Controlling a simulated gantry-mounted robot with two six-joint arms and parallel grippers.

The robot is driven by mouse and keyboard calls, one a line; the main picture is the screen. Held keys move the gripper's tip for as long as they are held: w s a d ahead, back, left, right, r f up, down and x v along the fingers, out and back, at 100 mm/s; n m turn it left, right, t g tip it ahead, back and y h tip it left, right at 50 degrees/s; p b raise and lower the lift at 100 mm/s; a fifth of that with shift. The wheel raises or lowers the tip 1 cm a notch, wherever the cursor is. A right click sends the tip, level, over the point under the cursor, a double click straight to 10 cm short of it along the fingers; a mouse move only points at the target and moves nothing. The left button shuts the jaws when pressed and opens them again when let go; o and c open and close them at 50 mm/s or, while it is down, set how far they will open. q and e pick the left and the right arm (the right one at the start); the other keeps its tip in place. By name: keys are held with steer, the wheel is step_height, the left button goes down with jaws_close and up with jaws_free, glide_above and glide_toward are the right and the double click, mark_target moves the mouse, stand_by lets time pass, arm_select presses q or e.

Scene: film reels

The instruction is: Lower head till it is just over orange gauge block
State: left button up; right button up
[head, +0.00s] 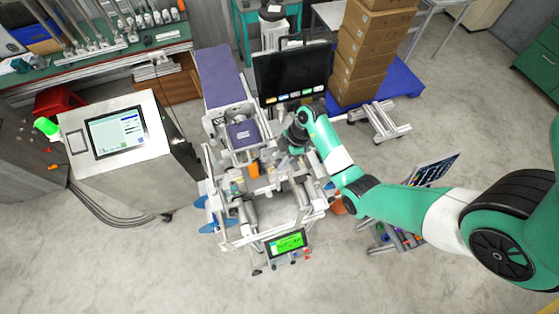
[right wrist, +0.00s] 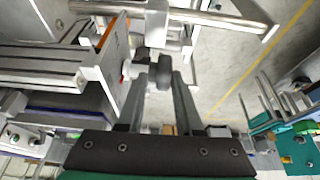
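A small orange block (head: 254,169), which looks like the gauge block, sits in the middle of the machine (head: 236,110). A thin orange edge (right wrist: 106,32) shows at the upper left in the right wrist view; I cannot tell if it is the same block. The head and its gap over the block are too small to make out. My right gripper (head: 284,157) is at the machine, right of the orange block. In the right wrist view its two fingers (right wrist: 160,85) stand on either side of a dark round knob (right wrist: 157,64). I cannot tell whether they press on it. My left gripper is not in view.
Metal rods and rails of the machine (right wrist: 225,14) lie close beyond the fingers. A black monitor (head: 291,71) stands behind the machine, and stacked cardboard boxes (head: 372,45) stand behind right. A console (head: 117,135) is at left. A small green-lit screen (head: 287,243) is at the front.

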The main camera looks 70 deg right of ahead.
steer(key=shift+a, duration=0.1)
jaws_close()
steer(key=shift+a+g+h, duration=0.1)
steer(key=shift+g+h, duration=0.2)
steer(key=shift+g, duration=0.3)
steer(key=shift+o, duration=2.2)
jaws_free()
steer(key=shift+o, duration=0.9)
steer(key=shift+s+a, duration=0.1)
steer(key=shift+a, duration=0.05)
